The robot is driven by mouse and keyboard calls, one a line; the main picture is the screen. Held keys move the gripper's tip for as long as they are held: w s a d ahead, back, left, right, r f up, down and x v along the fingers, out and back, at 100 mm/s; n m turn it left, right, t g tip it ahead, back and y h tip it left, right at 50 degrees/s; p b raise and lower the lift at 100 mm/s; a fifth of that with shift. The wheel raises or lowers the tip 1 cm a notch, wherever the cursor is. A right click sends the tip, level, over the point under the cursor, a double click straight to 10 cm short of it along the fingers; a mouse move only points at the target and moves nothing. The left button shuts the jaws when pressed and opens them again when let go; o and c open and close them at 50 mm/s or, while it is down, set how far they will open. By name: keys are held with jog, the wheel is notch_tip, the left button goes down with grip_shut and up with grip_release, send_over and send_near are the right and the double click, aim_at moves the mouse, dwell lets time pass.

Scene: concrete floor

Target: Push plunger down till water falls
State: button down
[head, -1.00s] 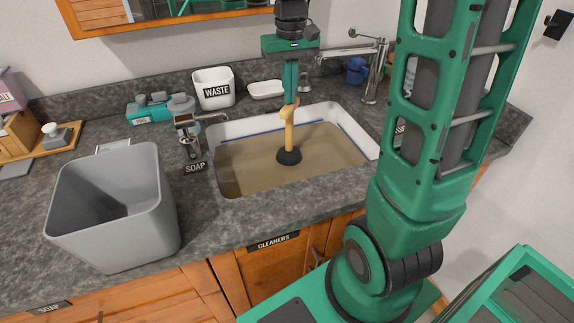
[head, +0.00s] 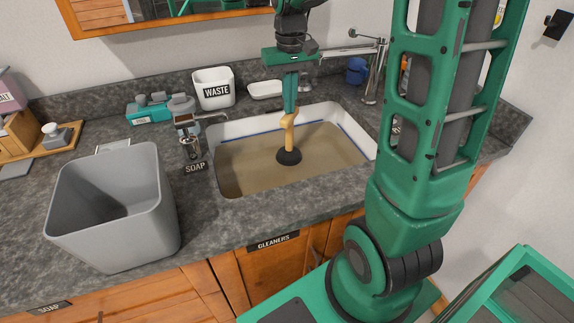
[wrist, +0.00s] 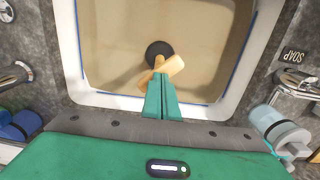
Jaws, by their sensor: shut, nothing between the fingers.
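The plunger (head: 289,145) stands upright in the sink, its dark rubber cup at the murky water and its wooden handle pointing up. The sink (head: 216,181) is full of brown water (head: 325,155). My gripper (head: 290,110) is above the plunger, fingers pointing down, shut and empty, with its tips at the top of the handle. In the wrist view the shut fingertips (wrist: 161,80) meet the wooden handle (wrist: 172,66), and the dark cup (wrist: 157,52) shows beyond it. Whether the tips press on the handle I cannot tell for sure.
A large grey bin (head: 110,215) stands on the counter at the left front. A soap dispenser (head: 188,135) is by the sink's left edge, with a white waste cup (head: 213,88) and soap dish (head: 267,90) behind. The faucet (head: 372,75) rises at the back right.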

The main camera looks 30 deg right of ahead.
jog(key=shift+r, duration=2.35)
jog(key=shift+f, duration=0.2)
jog(key=shift+f, duration=2.1)
jog(key=shift+r, duration=2.3)
jog(key=shift+r, duration=3)
